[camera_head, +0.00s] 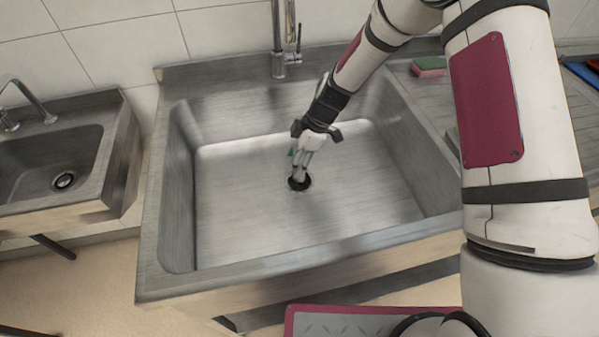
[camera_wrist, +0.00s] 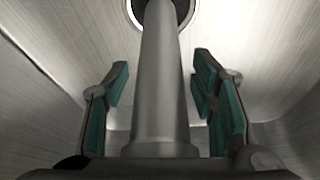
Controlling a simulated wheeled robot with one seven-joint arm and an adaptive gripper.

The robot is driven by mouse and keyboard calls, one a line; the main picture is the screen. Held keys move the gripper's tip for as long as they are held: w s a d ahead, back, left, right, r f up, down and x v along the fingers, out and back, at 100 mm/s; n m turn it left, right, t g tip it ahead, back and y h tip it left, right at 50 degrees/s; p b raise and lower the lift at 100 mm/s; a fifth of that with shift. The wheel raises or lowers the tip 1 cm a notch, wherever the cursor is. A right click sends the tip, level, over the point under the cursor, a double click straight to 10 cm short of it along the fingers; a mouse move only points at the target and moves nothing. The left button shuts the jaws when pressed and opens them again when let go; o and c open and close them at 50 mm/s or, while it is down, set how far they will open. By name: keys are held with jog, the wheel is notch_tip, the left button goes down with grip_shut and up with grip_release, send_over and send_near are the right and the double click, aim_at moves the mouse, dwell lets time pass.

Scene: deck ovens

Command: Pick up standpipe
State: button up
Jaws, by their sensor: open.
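The standpipe (camera_wrist: 160,80) is a grey metal tube that tapers towards the drain and has a wider collar near the camera. In the wrist view it stands between my two green-padded fingers, with its far end at the dark drain hole (camera_wrist: 184,8). My gripper (camera_wrist: 160,85) is open, with a gap to the tube on each side. In the head view my gripper (camera_head: 302,162) reaches down into the large steel sink (camera_head: 240,220), just above the drain (camera_head: 299,183). There the standpipe is mostly hidden among the fingers, and I cannot tell it apart from them.
A tall tap (camera_head: 283,50) rises at the back of the sink. The sink walls surround my gripper. A sponge (camera_head: 429,64) lies on the drainboard at right. A smaller basin (camera_head: 55,160) stands at left. The sink floor around the drain is clear.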

grip_shut()
jog(key=shift+r, duration=0.15)
